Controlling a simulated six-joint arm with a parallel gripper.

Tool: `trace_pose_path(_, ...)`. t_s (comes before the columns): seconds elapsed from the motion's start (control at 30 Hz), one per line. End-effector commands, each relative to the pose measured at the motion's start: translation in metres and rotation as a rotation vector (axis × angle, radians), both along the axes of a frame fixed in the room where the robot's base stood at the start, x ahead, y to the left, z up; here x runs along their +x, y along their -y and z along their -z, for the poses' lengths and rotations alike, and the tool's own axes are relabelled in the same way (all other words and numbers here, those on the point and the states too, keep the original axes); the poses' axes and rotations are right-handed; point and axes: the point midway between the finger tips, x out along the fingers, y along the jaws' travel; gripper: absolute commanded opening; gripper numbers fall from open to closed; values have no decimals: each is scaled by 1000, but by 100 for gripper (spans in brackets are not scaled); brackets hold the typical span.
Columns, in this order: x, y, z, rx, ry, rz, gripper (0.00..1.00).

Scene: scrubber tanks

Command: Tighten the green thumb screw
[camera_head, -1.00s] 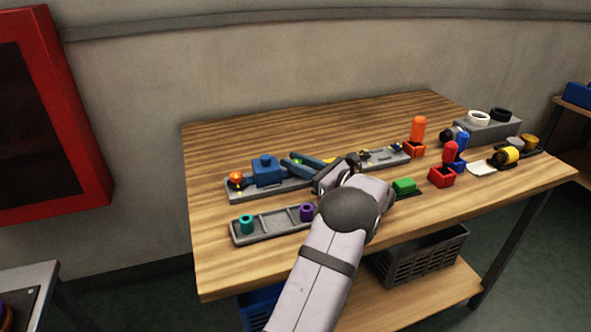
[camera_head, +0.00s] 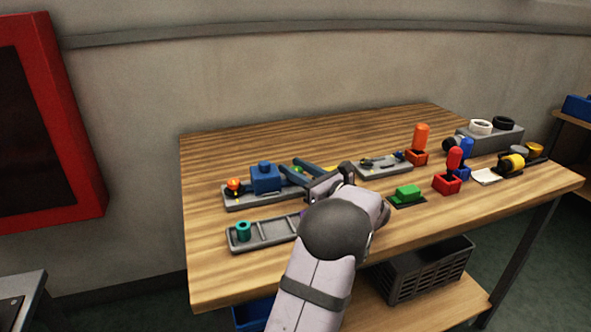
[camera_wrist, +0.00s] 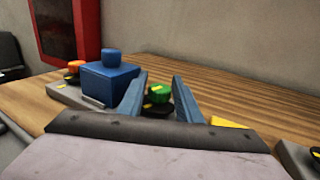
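The green thumb screw (camera_wrist: 160,92) sits above a dark base, with a yellow mark on top. In the wrist view it shows between my gripper's two blue fingers (camera_wrist: 159,92), which stand apart on its left and right. I cannot tell whether either finger touches it. In the head view a bit of the screw (camera_head: 298,168) shows beside the blue fingers (camera_head: 306,166), and my wrist hides much of the area to the right.
A blue block with a knob (camera_head: 265,178) stands close left of the screw, with an orange knob (camera_head: 233,185) beyond it. A grey tray (camera_head: 270,233) with a teal cylinder (camera_head: 243,231) lies in front. A green block (camera_head: 408,193) and red switch (camera_head: 447,181) are to the right.

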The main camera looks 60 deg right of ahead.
Motion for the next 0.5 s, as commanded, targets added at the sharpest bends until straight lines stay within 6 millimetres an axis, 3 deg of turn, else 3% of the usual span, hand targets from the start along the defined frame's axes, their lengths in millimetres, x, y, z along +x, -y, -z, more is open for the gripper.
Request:
trace_pose_path(0.27, -8, -2, 1, 0, -1, 2, 31)
trace_pose_path(0.5, -37, -14, 1, -1, 0, 3, 31)
